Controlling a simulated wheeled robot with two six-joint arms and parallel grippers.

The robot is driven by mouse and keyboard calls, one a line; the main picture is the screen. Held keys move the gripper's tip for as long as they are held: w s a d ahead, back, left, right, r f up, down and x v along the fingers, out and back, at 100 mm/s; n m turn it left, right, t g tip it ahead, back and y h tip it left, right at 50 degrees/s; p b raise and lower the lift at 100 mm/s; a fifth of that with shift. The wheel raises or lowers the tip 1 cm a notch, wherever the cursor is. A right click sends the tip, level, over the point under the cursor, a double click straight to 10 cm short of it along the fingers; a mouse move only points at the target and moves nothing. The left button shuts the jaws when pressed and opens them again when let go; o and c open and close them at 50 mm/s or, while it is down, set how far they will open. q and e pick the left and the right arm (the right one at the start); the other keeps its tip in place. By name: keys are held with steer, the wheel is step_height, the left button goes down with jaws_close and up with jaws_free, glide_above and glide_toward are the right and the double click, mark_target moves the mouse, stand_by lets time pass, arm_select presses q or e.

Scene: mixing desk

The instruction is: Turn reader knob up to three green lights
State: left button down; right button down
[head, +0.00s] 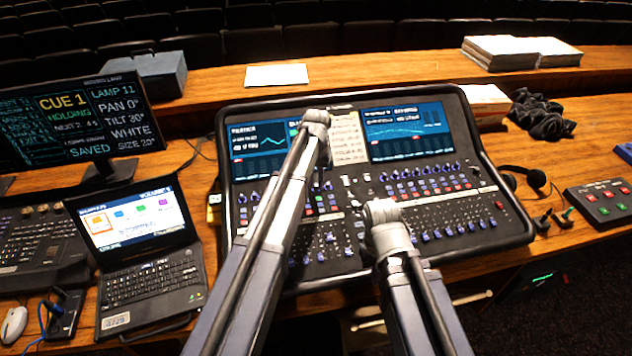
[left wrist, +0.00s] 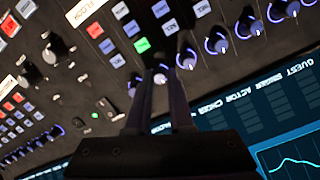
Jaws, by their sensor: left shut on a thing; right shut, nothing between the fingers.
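My left gripper (left wrist: 160,78) is shut on a small round knob in the blue-ringed row, shown upside down in the left wrist view. The fingers hide most of this knob, and its label is hidden, so I cannot read whether it says reader. In the head view the knob is hidden by my left arm over the mixing desk (head: 518,232). My right gripper (head: 382,212) is shut and empty, above the desk's lower middle.
Neighbouring blue-ringed knobs (left wrist: 217,40) sit close beside the held one. A laptop (head: 150,265) and a cue monitor (head: 82,118) stand left of the desk. A small button box (head: 603,205) lies to the right.

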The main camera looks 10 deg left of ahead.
mark_target(316, 184)
arm_select(q)
steer(key=c, duration=1.1)
jaws_free()
steer(key=shift+r, duration=0.1)
step_height(316, 184, up, 8)
steer(key=p, duration=0.8)
steer(key=shift+f, duration=0.2)
